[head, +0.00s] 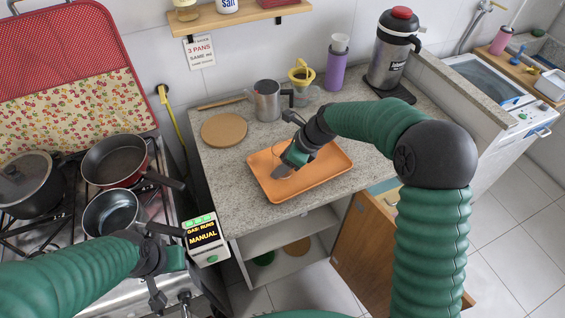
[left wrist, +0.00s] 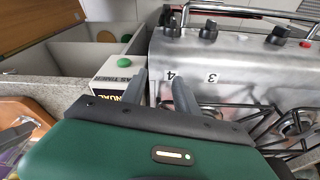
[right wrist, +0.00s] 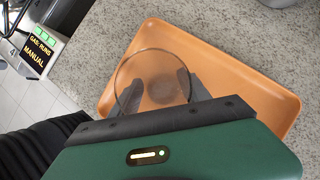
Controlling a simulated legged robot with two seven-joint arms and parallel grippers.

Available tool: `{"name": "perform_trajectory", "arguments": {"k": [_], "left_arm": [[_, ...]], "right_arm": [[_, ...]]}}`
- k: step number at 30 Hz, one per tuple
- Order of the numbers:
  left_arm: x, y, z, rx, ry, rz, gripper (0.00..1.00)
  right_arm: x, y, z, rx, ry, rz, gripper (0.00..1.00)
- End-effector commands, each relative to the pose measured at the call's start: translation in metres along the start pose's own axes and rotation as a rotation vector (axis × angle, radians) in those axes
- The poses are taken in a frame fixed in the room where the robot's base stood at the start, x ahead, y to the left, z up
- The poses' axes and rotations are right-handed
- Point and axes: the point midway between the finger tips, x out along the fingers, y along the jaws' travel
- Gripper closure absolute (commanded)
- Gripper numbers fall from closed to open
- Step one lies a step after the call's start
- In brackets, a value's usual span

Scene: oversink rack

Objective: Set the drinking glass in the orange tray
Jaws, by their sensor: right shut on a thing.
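The orange tray (head: 325,176) lies on the granite counter; it fills much of the right wrist view (right wrist: 250,85). The clear drinking glass (right wrist: 150,62) shows there as a round rim between the fingers of my right gripper (right wrist: 158,88), which is shut on it. In the head view, my right gripper (head: 285,169) is over the left part of the tray, partly hiding the glass. I cannot tell whether the glass base touches the tray floor. My left gripper (head: 170,302) is by the stove's front edge. Its fingers (left wrist: 160,88) stand apart with nothing between them.
A cork mat (head: 224,130), a metal mug (head: 268,100) and a yellow dripper (head: 302,75) stand behind the tray. Pans (head: 114,160) crowd the stove at left. A gas timer box (head: 203,238) sits at the counter's left edge. An open cabinet door (head: 365,250) hangs below.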

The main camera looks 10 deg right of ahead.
Motion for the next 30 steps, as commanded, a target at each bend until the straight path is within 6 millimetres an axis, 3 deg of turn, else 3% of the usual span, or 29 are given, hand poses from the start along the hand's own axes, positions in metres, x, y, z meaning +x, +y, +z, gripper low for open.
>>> {"name": "perform_trajectory", "arguments": {"k": [3, 4, 9, 20, 30], "left_arm": [[0.0, 0.0, 0.0, -0.001, 0.0, 0.0, 0.64], [0.0, 0.0, 0.0, -0.001, 0.0, 0.0, 0.64], [0.0, 0.0, 0.0, -0.001, 0.0, 0.0, 0.64], [-0.001, 0.0, 0.0, 0.0, 0.0, 0.0, 0.64], [-0.009, 0.0, -0.002, -0.001, 0.0, 0.0, 0.64]], "right_arm": [[-0.001, 0.0, 0.001, -0.002, -0.001, -0.001, 0.95], [-0.001, 0.0, 0.001, -0.002, -0.001, 0.0, 0.44], [-0.002, 0.0, 0.0, -0.002, -0.002, -0.001, 0.24], [-0.009, -0.001, 0.0, -0.002, -0.002, -0.003, 0.24], [-0.09, -0.001, 0.001, -0.003, -0.003, -0.005, 0.24]]}}
